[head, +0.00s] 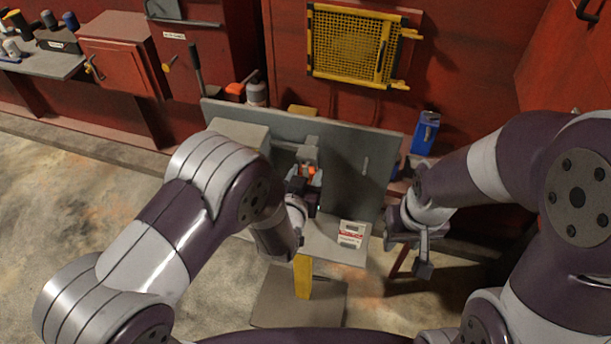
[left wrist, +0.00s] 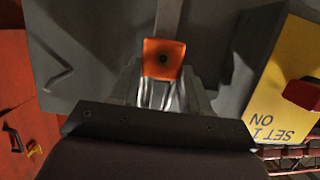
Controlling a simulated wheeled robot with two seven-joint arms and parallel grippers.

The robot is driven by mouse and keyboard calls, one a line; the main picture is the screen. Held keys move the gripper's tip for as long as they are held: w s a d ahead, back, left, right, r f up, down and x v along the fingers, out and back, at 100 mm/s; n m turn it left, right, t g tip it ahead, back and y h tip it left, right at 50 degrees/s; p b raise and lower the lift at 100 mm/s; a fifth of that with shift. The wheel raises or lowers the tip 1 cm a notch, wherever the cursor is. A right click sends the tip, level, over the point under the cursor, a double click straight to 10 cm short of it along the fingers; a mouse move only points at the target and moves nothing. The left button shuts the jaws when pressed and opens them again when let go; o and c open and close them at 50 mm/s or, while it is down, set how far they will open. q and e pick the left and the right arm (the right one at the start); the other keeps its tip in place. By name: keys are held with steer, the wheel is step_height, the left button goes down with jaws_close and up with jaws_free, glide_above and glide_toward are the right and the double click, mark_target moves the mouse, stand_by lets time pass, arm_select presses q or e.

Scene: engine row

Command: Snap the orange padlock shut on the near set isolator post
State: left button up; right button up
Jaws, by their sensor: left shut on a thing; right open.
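The orange padlock (head: 311,171) is small in the head view, at the fingers of my left gripper (head: 303,184). It shows larger in the left wrist view (left wrist: 163,58), with a dark round spot in its face. My left gripper is shut on it. A grey post-like fitting (head: 308,150) stands just beyond the padlock, in front of a grey upright panel (head: 345,160). I cannot tell whether the shackle is around the post or whether it is closed. My right gripper (head: 410,255) is open and empty, right of the panel.
A yellow plate reading "SET 1 ON" (left wrist: 275,105) with a red knob (left wrist: 302,93) is at right in the wrist view. A white labelled card (head: 351,234) lies on the grey stand's shelf. A blue box (head: 425,132) and yellow mesh guard (head: 352,45) are behind.

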arm_select(q)
steer(key=shift+r+p, duration=0.4)
steer(key=shift+r, duration=0.3)
steer(key=shift+f, duration=0.2)
steer(key=shift+f+b, duration=0.4)
steer(key=shift+b, duration=0.2)
steer(key=o, duration=1.2)
